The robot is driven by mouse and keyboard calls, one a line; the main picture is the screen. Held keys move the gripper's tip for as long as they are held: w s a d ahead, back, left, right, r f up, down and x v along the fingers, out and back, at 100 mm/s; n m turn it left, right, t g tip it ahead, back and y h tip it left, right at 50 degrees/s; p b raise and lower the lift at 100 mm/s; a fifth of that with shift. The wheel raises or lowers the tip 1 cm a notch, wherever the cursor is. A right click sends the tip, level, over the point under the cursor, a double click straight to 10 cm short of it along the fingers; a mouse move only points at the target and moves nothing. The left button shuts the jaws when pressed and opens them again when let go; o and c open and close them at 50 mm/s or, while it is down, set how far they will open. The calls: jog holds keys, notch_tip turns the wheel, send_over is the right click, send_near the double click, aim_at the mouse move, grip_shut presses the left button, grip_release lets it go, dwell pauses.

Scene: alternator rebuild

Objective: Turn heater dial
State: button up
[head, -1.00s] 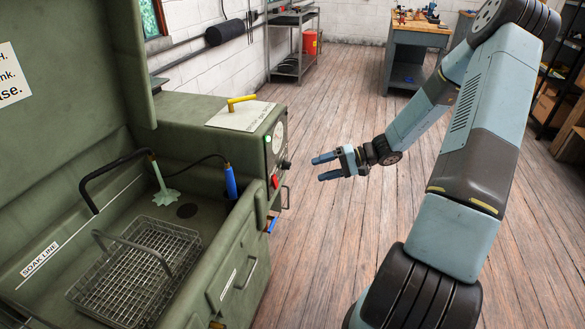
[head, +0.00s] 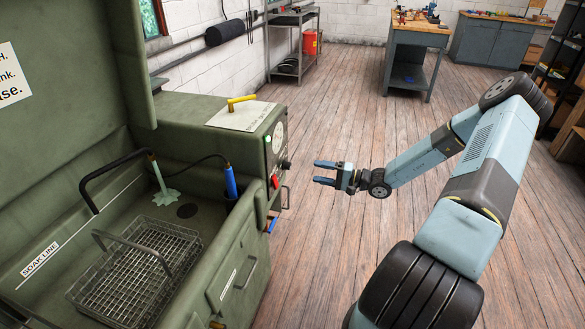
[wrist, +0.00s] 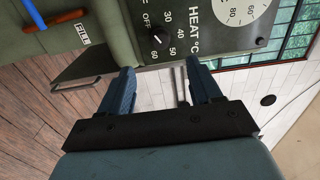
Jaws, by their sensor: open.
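The heater control sits on the dark panel at the end of the green tank cabinet, marked "HEAT °C" with OFF and numbers up to 60. In the wrist view its dial (wrist: 157,40) is dark with a small white mark, lying just beyond and between my fingertips. In the head view a black knob (head: 286,164) juts from the panel edge; the panel face is mostly turned away. My gripper (head: 317,172) is open and empty, pointing left at the panel with a gap between. In the wrist view its blue fingers (wrist: 160,72) are spread apart.
The cabinet also has a round gauge (wrist: 241,10), a red switch (head: 275,182) and a blue-handled lever (head: 272,225). A wire basket (head: 135,270) stands in the open tank. The wooden floor (head: 330,255) around my gripper is clear. A workbench (head: 415,40) stands farther back.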

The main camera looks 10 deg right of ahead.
aim_at(287, 166)
jog(key=x, duration=1)
jog(key=shift+a, duration=0.3)
jog(key=shift+w+f, duration=0.1)
jog(key=shift+c, duration=0.2)
jog(key=c, duration=1)
